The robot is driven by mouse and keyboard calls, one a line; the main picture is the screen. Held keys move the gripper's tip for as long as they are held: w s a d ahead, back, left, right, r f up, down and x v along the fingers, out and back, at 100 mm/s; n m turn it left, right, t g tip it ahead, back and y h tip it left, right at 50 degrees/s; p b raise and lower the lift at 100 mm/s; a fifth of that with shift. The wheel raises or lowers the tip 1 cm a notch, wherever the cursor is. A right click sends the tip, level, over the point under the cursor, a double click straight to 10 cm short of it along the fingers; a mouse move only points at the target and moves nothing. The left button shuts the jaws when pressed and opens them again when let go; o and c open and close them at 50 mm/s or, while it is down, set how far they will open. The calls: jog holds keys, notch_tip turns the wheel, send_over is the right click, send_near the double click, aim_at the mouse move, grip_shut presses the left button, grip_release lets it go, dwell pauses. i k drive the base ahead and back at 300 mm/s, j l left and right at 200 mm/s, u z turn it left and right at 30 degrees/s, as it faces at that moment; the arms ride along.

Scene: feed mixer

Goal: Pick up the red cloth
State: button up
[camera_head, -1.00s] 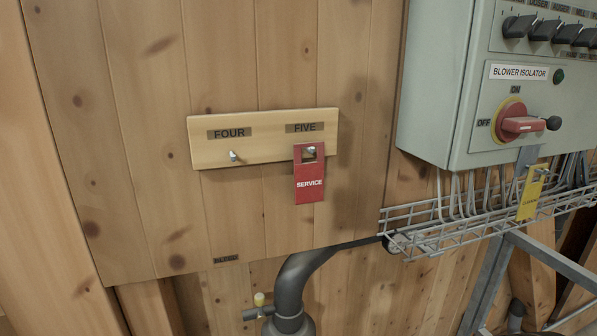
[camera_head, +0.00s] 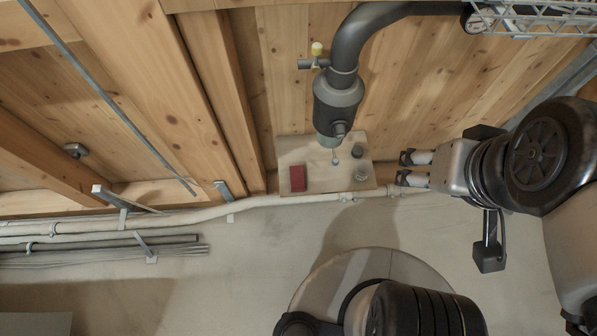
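The red cloth (camera_head: 297,178) appears as a small, flat-looking dark red rectangle on the left part of a pale wooden shelf (camera_head: 321,183). Its folds are too small to make out. My gripper (camera_head: 404,168) is to the right of the shelf in the picture, its two fingers pointing left and spread apart. It is open, with nothing between the fingers. The cloth is across the shelf from it, apart from the fingers.
A dark grey pipe fitting (camera_head: 338,100) hangs down over the shelf's middle. A pale conduit (camera_head: 270,203) runs along the shelf's edge. A wire tray (camera_head: 530,18) is at top right.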

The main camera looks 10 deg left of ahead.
aim_at(297, 182)
jog(key=j+u, duration=0.3)
jog(key=i+j+u, duration=0.1)
jog(key=j+u, duration=0.2)
jog(key=k+l+u, duration=0.15)
jog(key=l, duration=0.15)
jog(key=l+u, duration=0.2)
jog(key=k+l, duration=0.05)
